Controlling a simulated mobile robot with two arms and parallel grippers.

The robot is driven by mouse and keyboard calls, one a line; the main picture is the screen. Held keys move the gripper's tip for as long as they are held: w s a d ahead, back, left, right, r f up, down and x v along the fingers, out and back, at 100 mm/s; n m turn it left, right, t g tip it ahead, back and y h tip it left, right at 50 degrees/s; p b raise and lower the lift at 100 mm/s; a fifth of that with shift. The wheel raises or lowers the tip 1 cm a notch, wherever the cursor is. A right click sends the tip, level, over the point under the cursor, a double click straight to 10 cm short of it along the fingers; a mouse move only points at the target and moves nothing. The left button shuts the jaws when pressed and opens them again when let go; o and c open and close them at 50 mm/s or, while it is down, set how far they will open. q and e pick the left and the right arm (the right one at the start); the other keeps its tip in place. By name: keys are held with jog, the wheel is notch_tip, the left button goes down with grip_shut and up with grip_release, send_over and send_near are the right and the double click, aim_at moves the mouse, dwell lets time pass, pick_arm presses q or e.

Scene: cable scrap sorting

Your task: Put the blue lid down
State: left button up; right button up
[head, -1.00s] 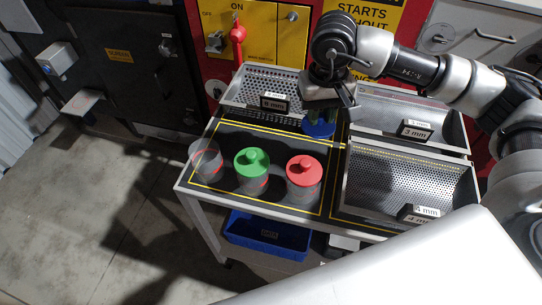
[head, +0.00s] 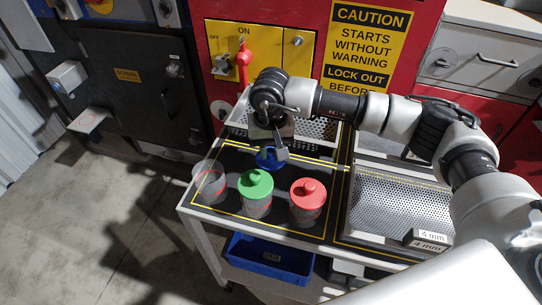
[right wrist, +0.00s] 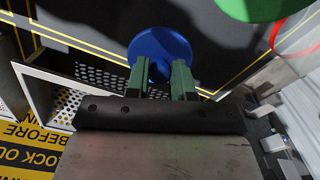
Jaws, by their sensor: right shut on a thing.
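The blue lid (head: 268,158) is a round disc behind the green-lidded jar in the head view, partly hidden by my right gripper (head: 279,150). In the right wrist view the blue lid (right wrist: 160,50) sits at the fingertips of my right gripper (right wrist: 163,72), whose green fingers are shut on it. The lid is over or on the black tabletop; I cannot tell whether it touches. An open clear jar (head: 208,182) stands at the left, a jar with a green lid (head: 256,190) in the middle and one with a red lid (head: 308,196) at the right. My left gripper is not in view.
A perforated metal tray (head: 318,128) stands behind the lid and another (head: 400,205), marked 4 mm, at the right. A blue bin (head: 270,258) is below the table. Black tabletop (head: 235,155) is bare behind the open jar.

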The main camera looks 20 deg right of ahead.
aim_at(271, 151)
notch_tip(271, 151, down, 3)
jog(key=shift+f, duration=0.2)
jog(key=shift+f, duration=0.1)
jog(key=shift+f, duration=0.1)
jog(key=o, duration=0.9)
jog(key=shift+r+p, duration=0.3)
notch_tip(271, 151, up, 12)
jog(key=shift+f+b, duration=0.1)
jog(key=shift+b, duration=0.4)
